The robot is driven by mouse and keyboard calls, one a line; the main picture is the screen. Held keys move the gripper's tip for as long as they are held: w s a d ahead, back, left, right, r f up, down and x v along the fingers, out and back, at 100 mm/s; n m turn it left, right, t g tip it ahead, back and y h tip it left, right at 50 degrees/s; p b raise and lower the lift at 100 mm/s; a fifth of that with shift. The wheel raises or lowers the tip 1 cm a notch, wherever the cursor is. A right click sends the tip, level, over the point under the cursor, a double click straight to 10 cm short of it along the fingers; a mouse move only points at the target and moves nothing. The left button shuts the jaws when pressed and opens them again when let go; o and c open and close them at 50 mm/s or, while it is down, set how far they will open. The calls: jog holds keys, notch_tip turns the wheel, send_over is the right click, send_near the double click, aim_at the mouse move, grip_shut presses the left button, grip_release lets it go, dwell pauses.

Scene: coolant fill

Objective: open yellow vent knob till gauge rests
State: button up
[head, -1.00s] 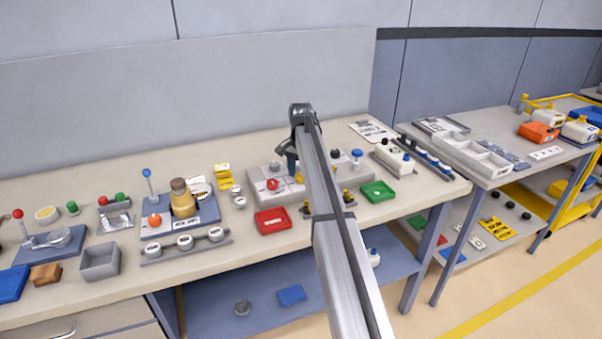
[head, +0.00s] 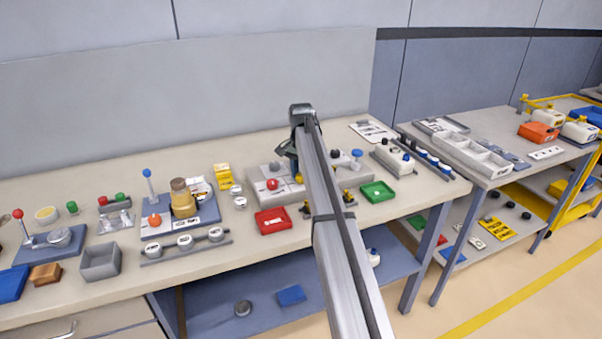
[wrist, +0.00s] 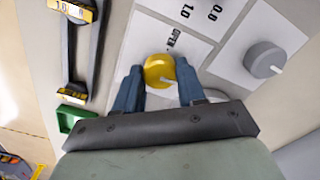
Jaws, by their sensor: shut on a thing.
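The yellow vent knob (wrist: 159,71) is in the wrist view, on a light panel beside a label reading "OPEN". My gripper (wrist: 160,82) is shut on the knob, with one blue-grey finger on each side of it. In the head view the knob (head: 299,178) is mostly hidden behind my arm, and the gripper (head: 291,158) shows only in part at the grey panel block (head: 264,181). A printed scale with "1.0" and "0.0" lies beyond the knob in the wrist view. No gauge needle can be made out.
A grey knob (wrist: 265,59) sits on the panel to the right. A black-and-yellow handle (wrist: 82,45) stands left of the panel. In the head view, a red knob (head: 272,184) and a blue knob (head: 357,154) flank my arm; red (head: 272,221) and green (head: 378,191) trays lie in front.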

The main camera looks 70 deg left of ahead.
jog(key=n, duration=0.3)
jog(key=shift+n, duration=0.4)
jog(key=n, duration=0.4)
jog(key=shift+n, duration=0.3)
jog(key=n, duration=0.3)
jog(key=shift+n, duration=2.1)
jog(key=o, duration=1.1)
jog(key=shift+c, duration=0.2)
